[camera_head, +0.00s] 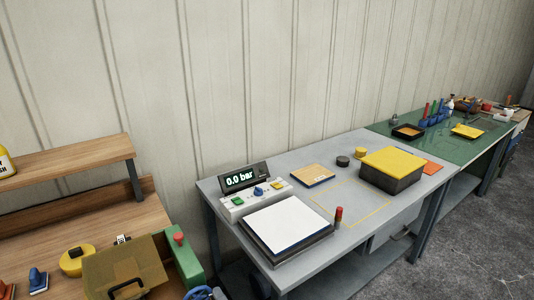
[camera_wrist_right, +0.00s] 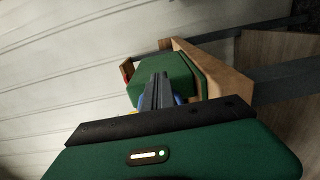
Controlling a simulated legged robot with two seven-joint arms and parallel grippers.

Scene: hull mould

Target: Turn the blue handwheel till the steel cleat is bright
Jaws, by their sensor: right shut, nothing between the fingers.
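The blue handwheel (camera_head: 199,293) shows only in part at the bottom edge of the head view, at the front of a green housing (camera_head: 187,262) with a red knob (camera_head: 178,238). In the right wrist view, my right gripper (camera_wrist_right: 158,82) has its grey fingers together and empty, in front of the green housing (camera_wrist_right: 178,72). A little blue of the handwheel (camera_wrist_right: 178,99) shows beside the fingers, which hide most of it. I cannot tell whether they touch it. I cannot make out the steel cleat. My left gripper is not in view.
A wooden bench (camera_head: 95,222) holds an olive case (camera_head: 120,262) with a black handle and a yellow round item (camera_head: 76,262). A grey table (camera_head: 285,170) to the right bears a display reading 0.0 bar (camera_head: 240,180). Open floor lies at the right.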

